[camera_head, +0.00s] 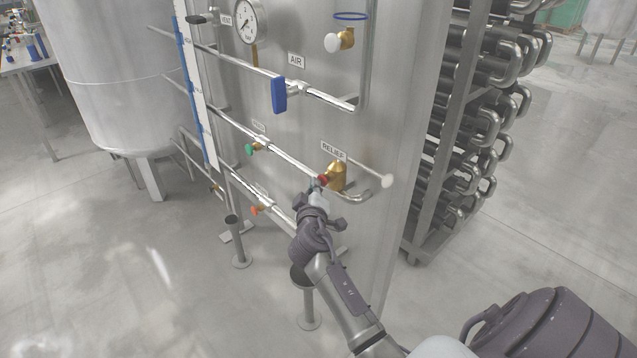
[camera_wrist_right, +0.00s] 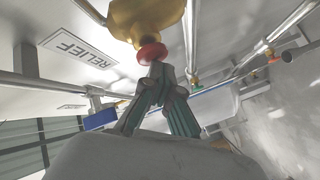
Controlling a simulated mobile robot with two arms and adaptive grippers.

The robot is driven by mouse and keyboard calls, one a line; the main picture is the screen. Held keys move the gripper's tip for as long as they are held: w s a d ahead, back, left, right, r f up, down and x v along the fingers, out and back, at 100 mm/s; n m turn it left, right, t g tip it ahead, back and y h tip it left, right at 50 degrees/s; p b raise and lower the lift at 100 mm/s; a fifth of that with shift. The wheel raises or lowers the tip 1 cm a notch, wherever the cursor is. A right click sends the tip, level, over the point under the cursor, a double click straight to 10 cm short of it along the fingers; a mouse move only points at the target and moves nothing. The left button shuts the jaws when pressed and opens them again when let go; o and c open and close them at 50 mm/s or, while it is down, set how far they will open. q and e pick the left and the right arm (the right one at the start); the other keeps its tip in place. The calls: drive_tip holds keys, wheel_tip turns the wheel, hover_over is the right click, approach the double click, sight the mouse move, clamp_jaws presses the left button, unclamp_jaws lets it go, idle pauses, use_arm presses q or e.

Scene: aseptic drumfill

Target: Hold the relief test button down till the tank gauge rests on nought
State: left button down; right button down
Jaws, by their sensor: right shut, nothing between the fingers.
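The RELIEF label (camera_head: 333,151) sits above a brass relief valve (camera_head: 338,175) on the steel tank panel. A red button (camera_head: 323,178) is on the valve's side toward my right gripper (camera_head: 316,187). In the right wrist view the red button (camera_wrist_right: 151,53) is at the end of the brass valve body (camera_wrist_right: 150,14), and my shut, empty right fingertips (camera_wrist_right: 157,70) are right at its face. They look to be touching it; how far it is pressed cannot be told. The tank gauge (camera_head: 249,20) is at the top; its needle is too small to read surely. My left gripper is out of view.
A blue handle (camera_head: 279,95) is on the AIR pipe above. Green (camera_head: 249,149) and orange (camera_head: 256,210) valve handles are to the left. A rack of bent pipes (camera_head: 480,130) stands right of the panel.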

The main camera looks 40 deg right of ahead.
idle(0.6)
drive_tip(key=shift+a+b, duration=0.3)
drive_tip(key=shift+a, duration=0.7)
drive_tip(key=a, duration=0.1)
drive_tip(key=a+b, duration=0.1)
drive_tip(key=a, duration=0.3)
drive_tip(key=shift+s, duration=0.25)
